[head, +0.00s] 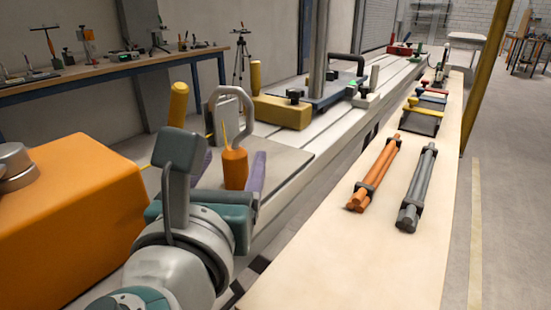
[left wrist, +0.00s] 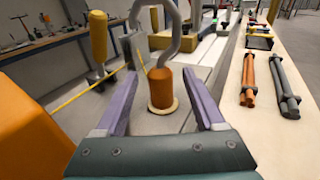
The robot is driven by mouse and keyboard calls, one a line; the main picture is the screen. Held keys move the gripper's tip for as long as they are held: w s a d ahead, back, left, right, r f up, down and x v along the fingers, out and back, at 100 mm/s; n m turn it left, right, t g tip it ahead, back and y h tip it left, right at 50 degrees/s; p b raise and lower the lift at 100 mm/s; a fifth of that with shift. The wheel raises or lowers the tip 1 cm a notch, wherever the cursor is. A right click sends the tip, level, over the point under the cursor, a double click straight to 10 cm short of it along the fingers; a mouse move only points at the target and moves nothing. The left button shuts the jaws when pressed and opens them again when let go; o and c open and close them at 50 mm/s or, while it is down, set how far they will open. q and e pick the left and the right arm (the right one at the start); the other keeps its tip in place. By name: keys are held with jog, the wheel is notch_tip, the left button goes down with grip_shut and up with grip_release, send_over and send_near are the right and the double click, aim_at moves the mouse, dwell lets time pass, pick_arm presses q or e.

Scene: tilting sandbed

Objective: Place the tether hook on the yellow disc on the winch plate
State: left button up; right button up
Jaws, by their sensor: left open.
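The tether hook, a grey curved hook on an orange body (head: 235,168), stands upright between the fingers of my left gripper (head: 230,170). It also shows in the left wrist view (left wrist: 161,87). My left gripper is open, with one purple finger (left wrist: 115,103) on each side of the orange body and visible gaps between. In the left wrist view the body's base appears to rest on the pale yellow disc (left wrist: 162,109). The disc lies on the grey winch plate (head: 287,163). A thin yellow tether (left wrist: 88,93) runs left from the hook. My right gripper is not in view.
A large orange housing (head: 75,215) stands at the left. A yellow-topped post (head: 178,103) rises behind my gripper. A yellow block (head: 282,112) is farther back. The pale bench at the right carries orange rods (head: 375,172) and grey rods (head: 418,187); its near end is clear.

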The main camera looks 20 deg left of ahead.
pick_arm(q)
jog(key=f+v, duration=0.1)
jog(key=v, duration=1)
jog(key=shift+s+r, duration=0.3)
jog(key=shift+r, duration=0.1)
